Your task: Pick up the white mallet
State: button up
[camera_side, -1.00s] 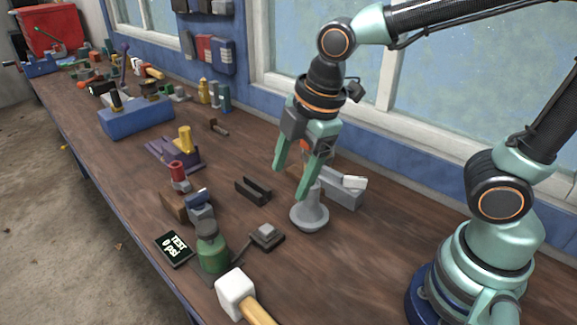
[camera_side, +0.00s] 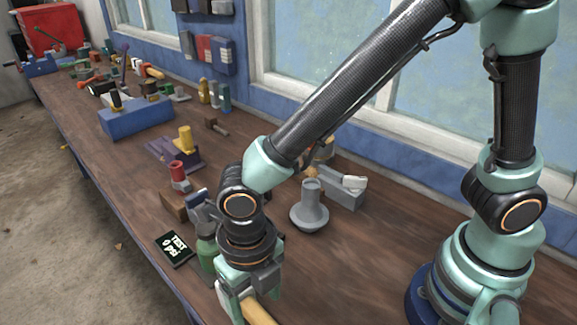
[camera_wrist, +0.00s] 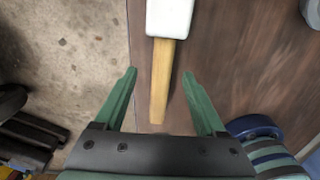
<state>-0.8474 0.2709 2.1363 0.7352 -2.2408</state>
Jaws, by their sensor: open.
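The white mallet has a white block head (camera_wrist: 170,17) and a light wooden handle (camera_wrist: 162,85). In the wrist view it lies on the bench with its head at the top and its handle pointing towards my gripper. My gripper (camera_wrist: 160,74) is open, with one teal finger on each side of the handle and gaps between. In the side view my gripper (camera_side: 253,298) is at the bottom, over the mallet. There the handle (camera_side: 260,313) shows below the fingers, and most of the head is hidden behind them.
A green bottle jack (camera_side: 206,252) and a black gauge display (camera_side: 174,248) stand just left of my gripper. A grey flared part (camera_side: 310,212) stands to the right, with a grey block (camera_side: 345,192) behind it. The bench's front edge is close by on the left.

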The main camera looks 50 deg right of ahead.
aim_at(258, 314)
jog(key=shift+w+d+f, duration=0.1)
jog(key=shift+f, duration=1.8)
jog(key=shift+w+d+f, duration=0.1)
jog(key=shift+f, duration=1.8)
grip_shut()
